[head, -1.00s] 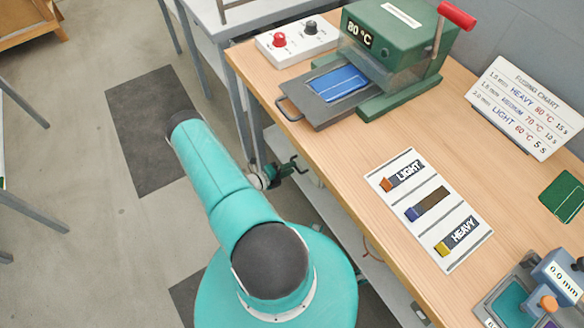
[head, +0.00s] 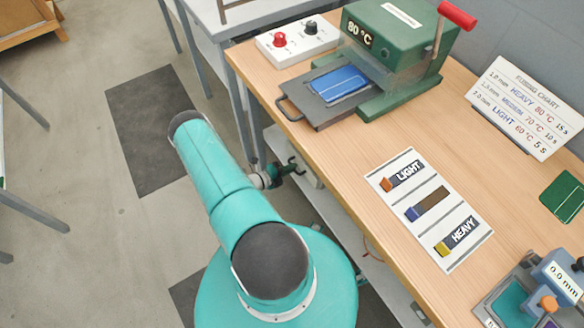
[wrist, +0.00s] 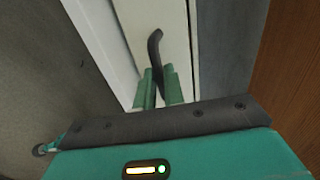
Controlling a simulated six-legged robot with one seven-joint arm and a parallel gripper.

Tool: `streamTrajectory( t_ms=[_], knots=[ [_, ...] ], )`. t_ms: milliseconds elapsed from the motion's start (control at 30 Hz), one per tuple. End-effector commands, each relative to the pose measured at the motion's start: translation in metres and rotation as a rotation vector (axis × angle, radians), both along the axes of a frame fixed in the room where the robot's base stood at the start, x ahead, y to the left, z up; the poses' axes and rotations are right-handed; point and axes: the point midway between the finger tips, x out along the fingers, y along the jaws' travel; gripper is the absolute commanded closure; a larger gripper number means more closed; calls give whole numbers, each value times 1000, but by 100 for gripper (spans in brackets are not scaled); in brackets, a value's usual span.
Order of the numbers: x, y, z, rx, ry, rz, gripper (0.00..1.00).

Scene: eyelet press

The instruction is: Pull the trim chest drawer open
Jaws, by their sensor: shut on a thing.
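In the wrist view, a dark curved handle (wrist: 155,47) stands on a pale drawer front (wrist: 176,32). My gripper (wrist: 160,82) has its two green fingers closed on the lower part of the handle. In the head view, my gripper (head: 290,168) is small and low beside the bench's near edge, beneath the level of the top. The drawer is mostly hidden there by the bench. I cannot tell from these frames how far the drawer stands out.
The wooden bench (head: 330,185) carries a green press (head: 395,45), a control box (head: 297,42), a labelled swatch board (head: 428,208) and a fusing chart (head: 520,108). A grey table (head: 205,18) stands behind. The floor left of my arm is clear, with dark mats (head: 150,125).

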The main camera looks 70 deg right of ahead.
Motion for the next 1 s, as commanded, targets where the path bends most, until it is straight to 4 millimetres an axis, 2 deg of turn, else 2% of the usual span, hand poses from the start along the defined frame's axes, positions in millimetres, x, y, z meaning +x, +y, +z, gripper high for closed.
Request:
streamTrajectory(
  t_ms=[500,667,933,967,1000],
  knots=[
    [82,90,1,-3,-2,6,100],
    [90,100,1,-3,-1,3,100],
    [90,101,1,-2,-1,2,100],
    [90,101,1,-2,-1,2,86],
    [90,101,1,-2,-1,2,78]
  ],
)
